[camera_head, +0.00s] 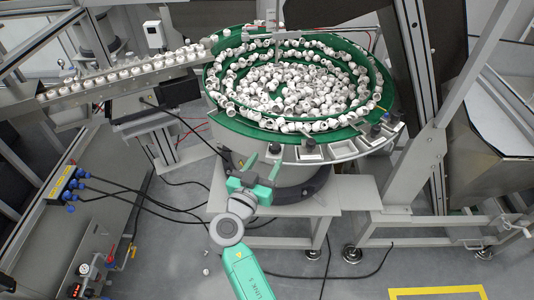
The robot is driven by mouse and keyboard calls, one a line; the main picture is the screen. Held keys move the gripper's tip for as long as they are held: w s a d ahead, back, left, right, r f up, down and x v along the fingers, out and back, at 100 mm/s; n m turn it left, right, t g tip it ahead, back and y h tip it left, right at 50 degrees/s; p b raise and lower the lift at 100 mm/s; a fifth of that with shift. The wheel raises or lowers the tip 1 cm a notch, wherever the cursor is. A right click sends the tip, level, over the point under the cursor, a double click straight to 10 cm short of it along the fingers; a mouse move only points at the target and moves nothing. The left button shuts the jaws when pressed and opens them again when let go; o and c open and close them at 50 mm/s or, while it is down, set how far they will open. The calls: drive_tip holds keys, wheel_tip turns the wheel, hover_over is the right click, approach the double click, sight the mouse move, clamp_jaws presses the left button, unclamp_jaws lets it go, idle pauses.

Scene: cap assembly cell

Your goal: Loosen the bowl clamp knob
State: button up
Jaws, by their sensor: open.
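The vibratory bowl (222,108) is green inside and full of small white caps (290,88). It stands on a grey round base on a metal table. My gripper (252,164) is at the near left side of the bowl, with its green and dark fingers spread apart and nothing seen between them. A small dark knob-like part (275,148) sits at the bowl's lower rim, just beyond the right finger. I cannot tell whether the finger touches it. Other dark knobs (375,131) show at the right front rim. Which one is the bowl clamp knob is not clear.
A sloping track (120,75) carries a row of caps at the left. A blue connector block (65,185) with black cables stands at the lower left. A grey frame post (455,110) rises at the right. The floor in front is mostly clear, with a cable across it.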

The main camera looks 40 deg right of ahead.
sight(273, 151)
drive_tip(key=shift+m, duration=0.5)
drive_tip(key=x, duration=0.7)
drive_tip(key=shift+w+d+f, duration=0.1)
drive_tip(key=shift+d+f, duration=0.1)
drive_tip(key=shift+d, duration=0.05)
drive_tip(key=shift+b, duration=0.3)
drive_tip(key=c, duration=0.9)
